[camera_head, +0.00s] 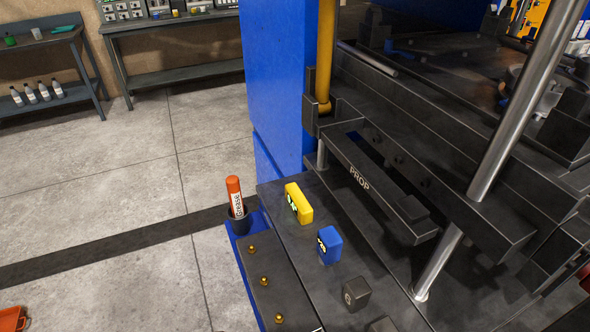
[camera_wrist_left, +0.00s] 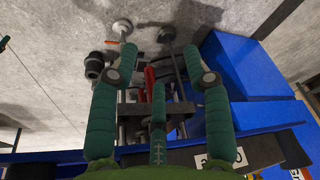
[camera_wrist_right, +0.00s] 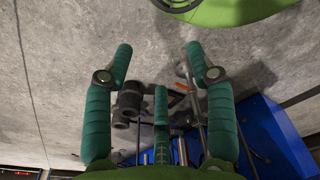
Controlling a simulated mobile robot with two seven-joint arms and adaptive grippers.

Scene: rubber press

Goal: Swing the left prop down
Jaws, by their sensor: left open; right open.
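In the head view a yellow rod (camera_head: 325,50) stands upright along the blue press column, its lower end in a dark bracket. Below it a dark bar (camera_head: 375,185) labelled PROP slopes down to the right; its link to the rod is unclear. Neither gripper shows in the head view. In the left wrist view my left gripper (camera_wrist_left: 159,52) has its green fingers spread, with nothing between the tips but distant background. In the right wrist view my right gripper (camera_wrist_right: 158,50) is also open and empty. The yellow rod cannot be made out in either wrist view.
A yellow block (camera_head: 299,204), a blue block (camera_head: 330,245) and a dark block (camera_head: 356,293) sit on the press's front ledge. A grease tube (camera_head: 235,198) stands in a holder left of them. A steel column (camera_head: 525,95) rises at right. Open floor lies left.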

